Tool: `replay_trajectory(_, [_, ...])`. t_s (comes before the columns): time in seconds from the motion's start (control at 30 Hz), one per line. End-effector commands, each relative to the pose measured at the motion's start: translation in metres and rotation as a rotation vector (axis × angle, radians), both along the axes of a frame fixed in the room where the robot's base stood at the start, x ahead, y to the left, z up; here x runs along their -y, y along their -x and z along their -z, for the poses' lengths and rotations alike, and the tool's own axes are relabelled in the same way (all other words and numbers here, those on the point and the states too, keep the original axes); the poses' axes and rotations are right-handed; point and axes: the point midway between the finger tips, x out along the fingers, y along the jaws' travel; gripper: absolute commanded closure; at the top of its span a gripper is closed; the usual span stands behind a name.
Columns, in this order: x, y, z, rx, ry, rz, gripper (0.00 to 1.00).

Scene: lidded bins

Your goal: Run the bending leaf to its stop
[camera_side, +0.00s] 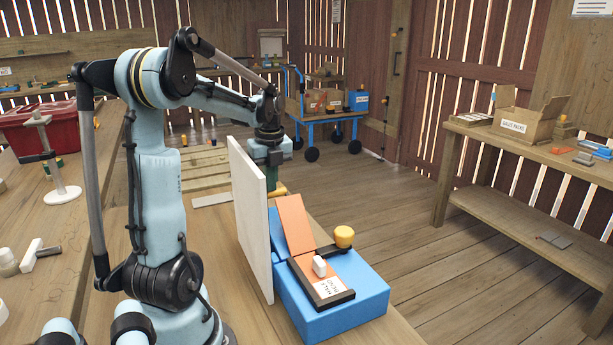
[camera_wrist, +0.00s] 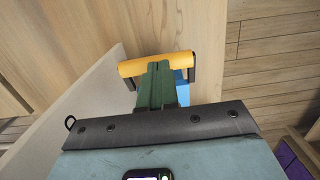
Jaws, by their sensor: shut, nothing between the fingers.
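A blue folding device (camera_side: 345,293) stands on the bench, with a flat orange plate under a black frame and an orange leaf (camera_side: 295,224) tilted up at its far end. A yellow bar handle (camera_wrist: 150,65) on black brackets shows in the wrist view, and a bit of it (camera_side: 279,190) shows in the side view. My gripper (camera_wrist: 158,67) is shut and empty, its green fingers at the middle of the bar. I cannot tell whether they touch it. In the side view my gripper (camera_side: 272,181) is partly hidden behind a pale upright panel (camera_side: 250,215).
The panel stands close along the device's left side. A yellow knob (camera_side: 344,236) and a white block (camera_side: 320,266) are on the device. A red bin (camera_side: 35,128) and a white stand (camera_side: 62,193) are on the left bench.

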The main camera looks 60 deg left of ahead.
Motion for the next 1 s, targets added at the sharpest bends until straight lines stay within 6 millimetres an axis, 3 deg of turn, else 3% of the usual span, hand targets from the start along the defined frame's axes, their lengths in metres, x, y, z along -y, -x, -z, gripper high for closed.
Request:
replay_trajectory(0.43, [-0.011, 0.000, 0.026, 0.000, 0.000, 0.000, 1.00])
replay_trajectory(0.77, [-0.011, 0.000, 0.024, 0.000, 0.000, 0.000, 1.00])
replay_trajectory(1.0, [-0.012, 0.000, -0.002, 0.000, 0.000, 0.000, 1.00])
